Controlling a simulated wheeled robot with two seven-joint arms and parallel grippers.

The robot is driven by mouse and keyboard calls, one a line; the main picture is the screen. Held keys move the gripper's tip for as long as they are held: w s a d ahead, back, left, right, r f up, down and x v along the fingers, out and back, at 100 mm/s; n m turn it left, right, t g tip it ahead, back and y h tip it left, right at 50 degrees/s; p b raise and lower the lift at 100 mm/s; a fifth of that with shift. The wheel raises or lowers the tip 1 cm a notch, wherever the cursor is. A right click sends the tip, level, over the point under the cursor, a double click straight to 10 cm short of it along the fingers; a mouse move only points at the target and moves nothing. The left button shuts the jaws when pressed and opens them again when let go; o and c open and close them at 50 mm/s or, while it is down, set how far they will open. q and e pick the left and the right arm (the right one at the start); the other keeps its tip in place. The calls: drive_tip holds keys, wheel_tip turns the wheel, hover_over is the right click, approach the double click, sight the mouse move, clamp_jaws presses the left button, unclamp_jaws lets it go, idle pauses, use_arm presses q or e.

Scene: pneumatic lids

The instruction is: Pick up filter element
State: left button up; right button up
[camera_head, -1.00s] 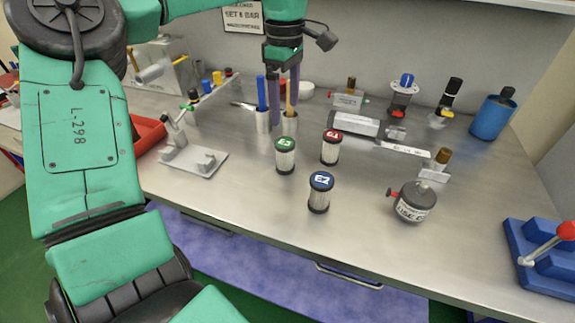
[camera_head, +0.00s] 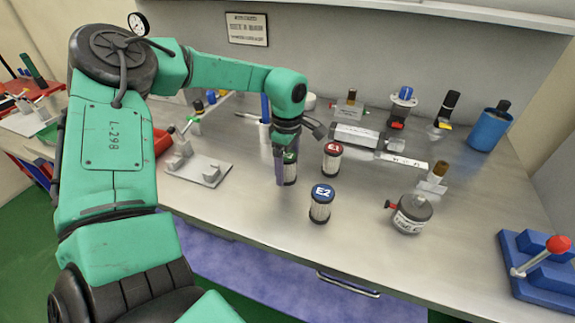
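Three clear-walled filter elements stand upright on the steel bench. The green-capped one (camera_head: 291,172) is partly hidden by my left gripper (camera_head: 285,172), which is down at it with a purple finger in front of its left side. The other finger is mostly hidden, so whether they grip is unclear. The red-capped element E1 (camera_head: 332,162) stands to the right, and the blue-capped element E2 (camera_head: 320,205) stands nearer the front. My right gripper is out of view.
A grey round canister (camera_head: 411,214) with a red valve stands right of E2. A metal fixture (camera_head: 198,171) lies to the left. A blue cup (camera_head: 489,130) and a blue lever block (camera_head: 540,262) are at the right. The front middle bench is clear.

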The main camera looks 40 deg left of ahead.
use_arm(q)
drive_tip(key=c, duration=1.2)
drive_tip(key=shift+r, duration=0.45)
wheel_tip(320, 180, up, 9)
drive_tip(key=shift+r+b, duration=0.15)
drive_tip(key=shift+b, duration=0.7)
drive_tip(key=shift+a, duration=0.1)
